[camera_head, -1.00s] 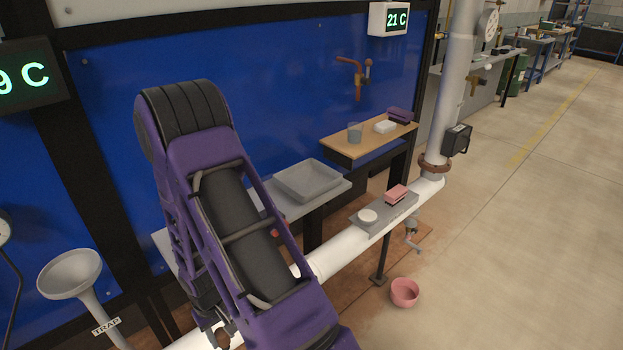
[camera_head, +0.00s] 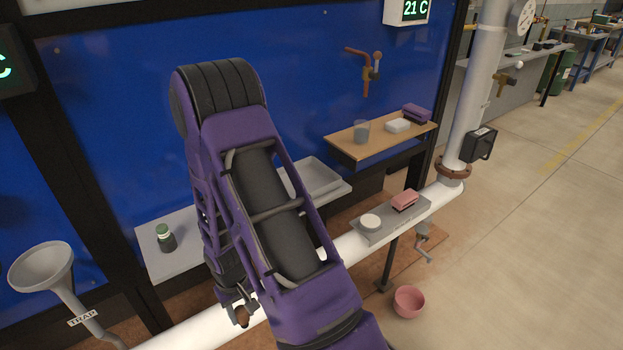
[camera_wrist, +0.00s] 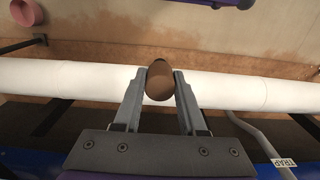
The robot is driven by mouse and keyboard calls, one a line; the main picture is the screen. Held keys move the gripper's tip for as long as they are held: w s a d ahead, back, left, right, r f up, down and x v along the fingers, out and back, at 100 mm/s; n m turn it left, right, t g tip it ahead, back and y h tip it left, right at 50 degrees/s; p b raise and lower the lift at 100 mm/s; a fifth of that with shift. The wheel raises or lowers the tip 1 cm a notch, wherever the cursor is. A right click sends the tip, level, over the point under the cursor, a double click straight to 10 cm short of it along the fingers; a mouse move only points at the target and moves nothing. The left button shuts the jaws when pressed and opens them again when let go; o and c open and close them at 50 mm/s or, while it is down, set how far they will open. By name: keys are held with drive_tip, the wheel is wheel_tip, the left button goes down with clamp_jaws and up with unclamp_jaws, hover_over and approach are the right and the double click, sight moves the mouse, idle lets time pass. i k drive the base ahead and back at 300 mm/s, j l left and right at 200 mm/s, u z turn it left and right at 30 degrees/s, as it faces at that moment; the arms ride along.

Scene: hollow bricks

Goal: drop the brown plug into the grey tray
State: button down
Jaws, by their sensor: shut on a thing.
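My gripper (camera_wrist: 160,82) is shut on the brown plug (camera_wrist: 159,82), which sits between the two fingertips in the wrist view. In the head view the plug (camera_head: 242,316) hangs at the low end of my arm, in front of the white pipe. The grey tray (camera_head: 325,187) stands on the grey shelf against the blue panel, up and to the right of my gripper. My arm hides its left part.
A green-capped jar (camera_head: 165,238) stands on the shelf's left end. The white pipe (camera_head: 345,248) runs along the front, bearing a small plate with a white disc (camera_head: 370,222) and pink sponge (camera_head: 405,200). A funnel (camera_head: 42,268) is at left, a pink bowl (camera_head: 408,301) on the floor.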

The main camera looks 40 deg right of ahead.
sight(310, 184)
drive_tip(key=l, duration=1.45)
